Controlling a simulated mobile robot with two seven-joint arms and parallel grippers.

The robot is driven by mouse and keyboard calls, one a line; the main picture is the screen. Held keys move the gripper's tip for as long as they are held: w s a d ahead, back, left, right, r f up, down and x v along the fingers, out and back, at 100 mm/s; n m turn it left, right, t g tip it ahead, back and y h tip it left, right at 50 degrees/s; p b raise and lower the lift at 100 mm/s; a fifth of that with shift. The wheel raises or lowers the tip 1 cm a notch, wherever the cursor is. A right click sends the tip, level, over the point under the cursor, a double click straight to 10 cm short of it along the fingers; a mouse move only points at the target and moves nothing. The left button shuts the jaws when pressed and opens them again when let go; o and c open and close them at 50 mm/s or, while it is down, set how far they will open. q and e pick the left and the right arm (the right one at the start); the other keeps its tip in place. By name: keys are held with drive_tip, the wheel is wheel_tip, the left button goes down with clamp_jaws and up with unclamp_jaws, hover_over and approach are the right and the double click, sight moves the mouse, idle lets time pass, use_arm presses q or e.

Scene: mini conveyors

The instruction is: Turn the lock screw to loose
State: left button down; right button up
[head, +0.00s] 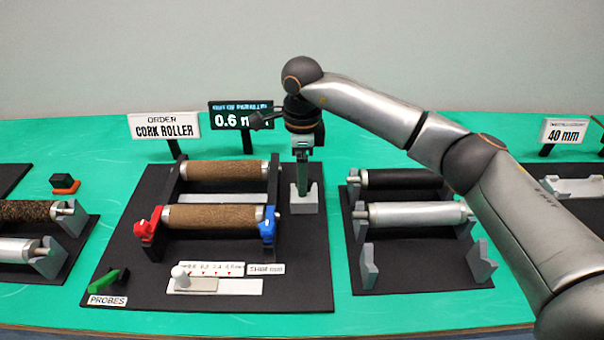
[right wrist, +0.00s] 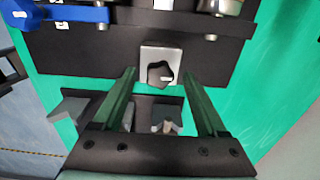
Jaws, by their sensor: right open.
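The lock screw looks to be the dark lobed knob (right wrist: 159,74) on a pale grey block (right wrist: 150,52) in the right wrist view; a short white mark points to the right on it. In the head view the grey block (head: 304,204) stands at the right edge of the black board, and my gripper hides the knob. My right gripper (head: 303,180) points down over the block. In the right wrist view its two green-grey fingers (right wrist: 159,71) are open, one on each side of the knob and apart from it. My left gripper is not in view.
Left of the block, two cork rollers (head: 225,217) lie between dark rails, with a red clamp (head: 149,225) and a blue clamp (head: 268,225). A stand with a black and a silver roller (head: 418,214) is to the right. A display sign (head: 228,120) stands behind, partly covered.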

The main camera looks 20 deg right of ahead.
drive_tip(key=shift+f, duration=0.4)
drive_tip(key=shift+c, duration=0.4)
clamp_jaws()
